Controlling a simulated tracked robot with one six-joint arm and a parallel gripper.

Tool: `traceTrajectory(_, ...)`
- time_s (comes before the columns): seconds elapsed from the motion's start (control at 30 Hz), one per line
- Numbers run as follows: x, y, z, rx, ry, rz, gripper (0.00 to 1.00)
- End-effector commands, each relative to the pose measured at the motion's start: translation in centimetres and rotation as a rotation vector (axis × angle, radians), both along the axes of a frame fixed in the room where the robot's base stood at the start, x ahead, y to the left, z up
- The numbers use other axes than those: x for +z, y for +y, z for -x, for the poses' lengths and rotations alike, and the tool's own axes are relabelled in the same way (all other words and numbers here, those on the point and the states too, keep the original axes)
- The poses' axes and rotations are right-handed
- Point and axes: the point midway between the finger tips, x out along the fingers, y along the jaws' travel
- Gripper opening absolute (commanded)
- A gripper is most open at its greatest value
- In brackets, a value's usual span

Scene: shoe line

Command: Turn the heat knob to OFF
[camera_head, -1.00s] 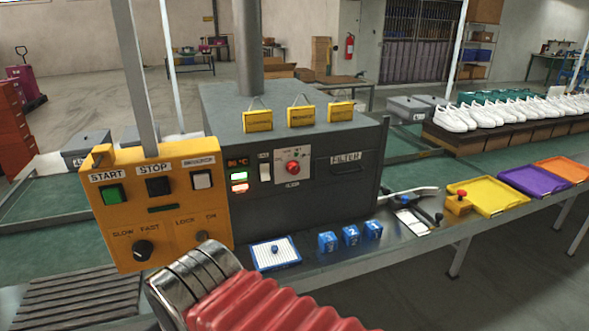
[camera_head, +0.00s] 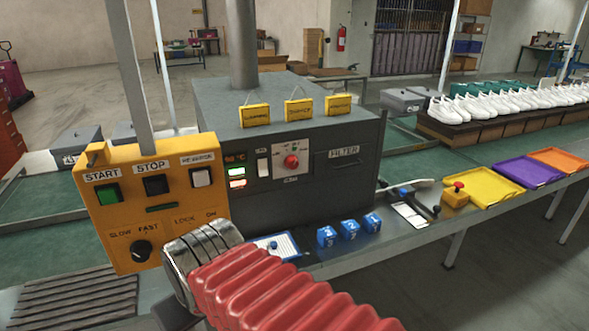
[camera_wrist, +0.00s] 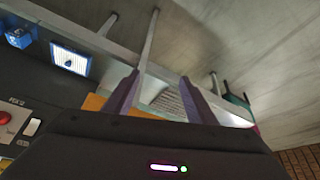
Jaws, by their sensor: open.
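The heat knob, a red knob (camera_head: 291,161) on a pale plate, is on the front of the dark grey machine (camera_head: 352,180). Its pointer direction is too small to read. In the wrist view a red knob (camera_wrist: 5,117) shows at the left edge, beside a white rocker switch. My gripper (camera_wrist: 162,90) shows there with two fingers spread and nothing between them, apart from the knob. In the head view my red-sleeved arm reaches in at the bottom, below and left of the knob; the fingers are hidden.
The yellow control box (camera_head: 150,205) stands close left of my arm. A blue-edged white pad (camera_head: 276,248), blue blocks (camera_head: 350,230) and a lever plate (camera_head: 410,213) lie on the ledge before the machine. Yellow tags (camera_head: 298,110) hang on top.

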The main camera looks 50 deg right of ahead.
Motion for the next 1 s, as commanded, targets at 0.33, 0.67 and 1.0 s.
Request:
traceTrajectory(0.33,-4.1,-10.9,-1.9,-0.268,0.068,0.041,0.51)
traceTrajectory(0.67,-8.0,-23.7,-2.8,-0.474,0.026,0.119,0.51)
traceTrajectory(1.0,-11.4,-37.2,-2.6,-0.598,-0.142,0.235,0.51)
